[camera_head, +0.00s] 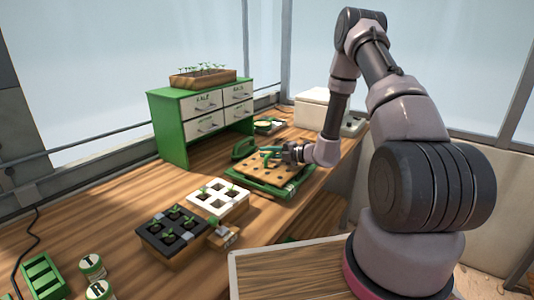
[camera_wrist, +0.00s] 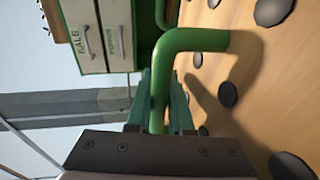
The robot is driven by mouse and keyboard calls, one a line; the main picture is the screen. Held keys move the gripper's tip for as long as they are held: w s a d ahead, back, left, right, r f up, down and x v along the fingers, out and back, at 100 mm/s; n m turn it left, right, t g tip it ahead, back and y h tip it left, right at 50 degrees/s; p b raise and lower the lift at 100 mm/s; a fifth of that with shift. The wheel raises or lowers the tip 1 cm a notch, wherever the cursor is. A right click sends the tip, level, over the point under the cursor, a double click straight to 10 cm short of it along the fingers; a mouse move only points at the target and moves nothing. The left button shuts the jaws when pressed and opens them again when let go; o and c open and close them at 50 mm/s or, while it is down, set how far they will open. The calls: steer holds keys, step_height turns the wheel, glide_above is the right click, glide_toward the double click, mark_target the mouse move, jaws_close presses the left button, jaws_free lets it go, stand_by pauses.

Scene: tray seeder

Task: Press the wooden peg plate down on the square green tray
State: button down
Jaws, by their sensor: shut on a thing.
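The wooden peg plate (camera_head: 262,172) is a tan board with dark round spots, lying over the square green tray (camera_head: 272,190), whose green edge shows along the front and sides. Whether the plate rests fully on the tray or is slightly above it I cannot tell. A green handle (camera_head: 268,153) stands up from the plate. My gripper (camera_head: 284,154) is shut on this handle. In the wrist view, the fingers of my gripper (camera_wrist: 161,108) are on either side of the bent green handle (camera_wrist: 195,40), with the plate's wooden face (camera_wrist: 255,70) to the right.
A green cabinet with white drawers (camera_head: 205,112) stands behind, bearing a wooden seedling box (camera_head: 202,78). A white seedling tray (camera_head: 217,199) and a black one (camera_head: 171,232) stand at front left. A white box (camera_head: 318,104) is at the back right.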

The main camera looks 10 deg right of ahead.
steer(key=shift+f, duration=0.4)
stand_by(0.8)
step_height(320, 180, up, 9)
stand_by(1.3)
steer(key=shift+r, duration=0.1)
steer(key=s+d+r+m+t+h, duration=0.2)
steer(key=d+r+m+t+h, duration=0.3)
steer(key=d, duration=0.7)
step_height(320, 180, up, 4)
steer(key=m+h, duration=0.2)
steer(key=shift+h, duration=0.4)
steer(key=shift+r, duration=0.1)
